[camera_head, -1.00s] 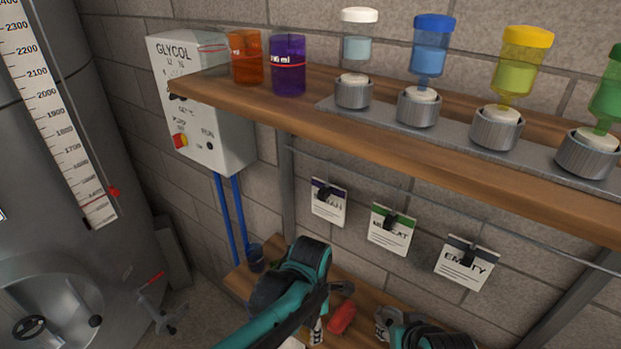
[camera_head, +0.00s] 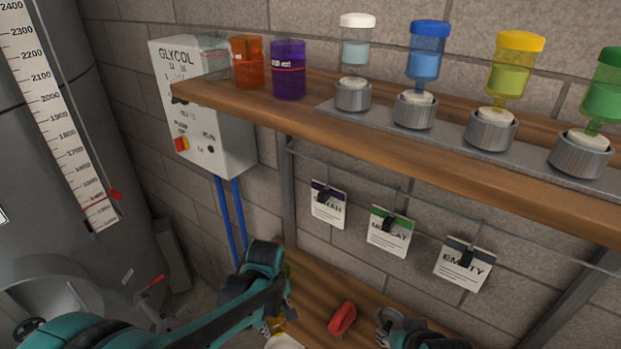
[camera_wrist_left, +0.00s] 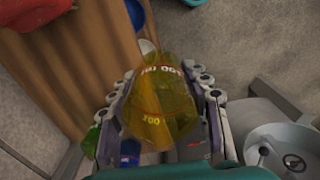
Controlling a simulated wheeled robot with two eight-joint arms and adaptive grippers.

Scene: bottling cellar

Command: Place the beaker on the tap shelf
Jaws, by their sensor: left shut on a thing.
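A yellow see-through beaker (camera_wrist_left: 160,105) with printed volume marks is between the fingers of my left gripper (camera_wrist_left: 163,110) in the left wrist view. The gripper is shut on it. In the head view my left gripper (camera_head: 275,322) is low, over the lower wooden bench, and mostly hidden by its own arm; only a bit of yellow shows there. The upper wooden shelf (camera_head: 420,152) carries a clear, an orange (camera_head: 247,62) and a purple beaker (camera_head: 288,70) at its left end. My right gripper (camera_head: 383,328) is at the bottom edge, its fingers unclear.
Several coloured dispensers (camera_head: 424,62) stand in metal cups on the upper shelf. Clipped cards (camera_head: 389,232) hang from a rail below it. A red object (camera_head: 341,319) lies on the lower bench (camera_head: 316,292). A glycol control box (camera_head: 190,110) and steel tank (camera_head: 35,150) are at left.

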